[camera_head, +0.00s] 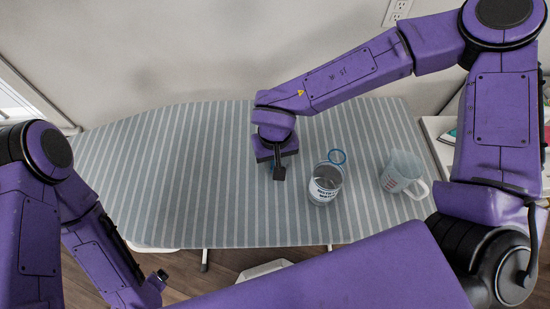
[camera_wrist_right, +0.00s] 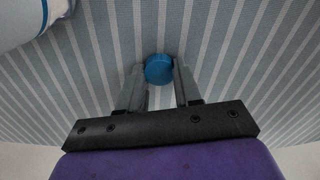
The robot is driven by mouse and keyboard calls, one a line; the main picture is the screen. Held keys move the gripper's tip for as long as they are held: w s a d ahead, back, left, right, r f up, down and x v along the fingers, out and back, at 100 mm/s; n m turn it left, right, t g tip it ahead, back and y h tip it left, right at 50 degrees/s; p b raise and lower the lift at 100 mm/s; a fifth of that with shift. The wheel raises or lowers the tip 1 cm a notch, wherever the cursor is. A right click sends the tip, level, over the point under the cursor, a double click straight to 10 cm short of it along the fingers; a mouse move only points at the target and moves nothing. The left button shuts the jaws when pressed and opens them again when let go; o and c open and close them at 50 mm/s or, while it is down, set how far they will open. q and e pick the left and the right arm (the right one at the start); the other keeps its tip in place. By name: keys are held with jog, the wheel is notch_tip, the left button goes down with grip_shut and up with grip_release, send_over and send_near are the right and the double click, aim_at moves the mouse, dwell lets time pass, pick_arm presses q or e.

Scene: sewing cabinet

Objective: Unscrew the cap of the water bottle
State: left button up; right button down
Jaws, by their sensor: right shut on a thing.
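In the right wrist view, part of the bottle (camera_wrist_right: 28,22) shows at the upper left. My right gripper (camera_head: 279,173) is left of the bottle and apart from it. It is shut on the round blue cap (camera_wrist_right: 159,69), which sits between its fingertips over the board; the head view mostly hides the cap. My left gripper (camera_head: 160,275) is low at the left, off the board's front edge; its jaws are too small to read.
A clear measuring jug (camera_head: 401,172) with a handle stands right of the bottle on the ironing board (camera_head: 165,170). A wall with an outlet (camera_head: 397,10) is behind. A white table (camera_head: 438,135) with items is at the right. The board's left half is clear.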

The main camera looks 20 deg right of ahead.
jog(key=shift+f, duration=0.15)
jog(key=shift+f, duration=0.1)
jog(key=c, duration=0.8)
grip_release()
notch_tip(320, 180, up, 12)
jog(key=shift+r, duration=0.15)
jog(key=shift+s, duration=0.15)
